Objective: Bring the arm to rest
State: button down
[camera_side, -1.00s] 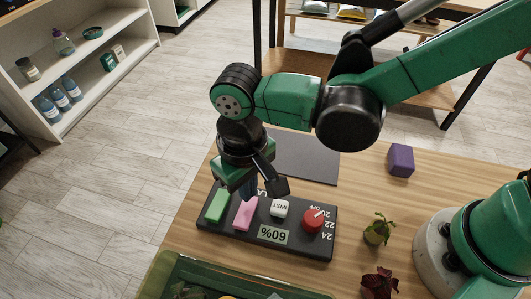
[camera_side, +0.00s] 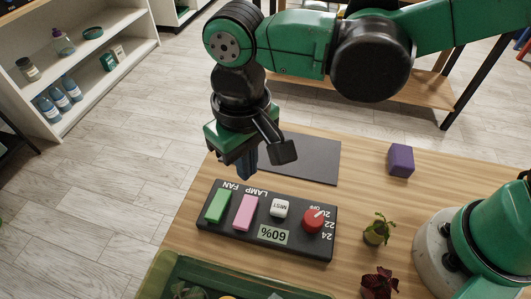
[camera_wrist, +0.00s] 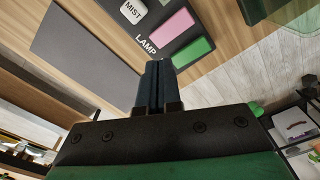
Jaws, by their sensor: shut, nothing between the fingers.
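My gripper (camera_side: 247,165) is shut and empty, pointing down above the far edge of the control panel (camera_side: 316,245). It also shows in the wrist view (camera_wrist: 157,72), with its fingers together. The panel has a green FAN switch (camera_side: 218,205), a pink LAMP switch (camera_side: 246,212), a white MIST button (camera_side: 280,208), a red dial (camera_side: 313,220) and a display (camera_side: 273,234) reading 60%. There is a visible gap between my fingertips and the panel in the side view.
A dark grey mat (camera_side: 308,158) lies behind the panel on the wooden table (camera_side: 350,185). A purple block (camera_side: 400,160), a small green plant (camera_side: 377,230) and a dark red plant (camera_side: 380,282) stand to the right. A green tray (camera_side: 160,268) is at the front. A shelf (camera_side: 110,75) stands beyond.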

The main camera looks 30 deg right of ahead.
jog(key=d+r+m+t, duration=0.1)
jog(key=d+r+t, duration=0.1)
jog(key=d, duration=0.9)
jog(key=w+d+r+m+t, duration=0.1)
jog(key=d+t, duration=0.4)
jog(key=d, duration=0.6)
jog(key=shift+w+d+r+m, duration=0.2)
jog(key=shift+d+r+m, duration=0.15)
jog(key=shift+m, duration=0.15)
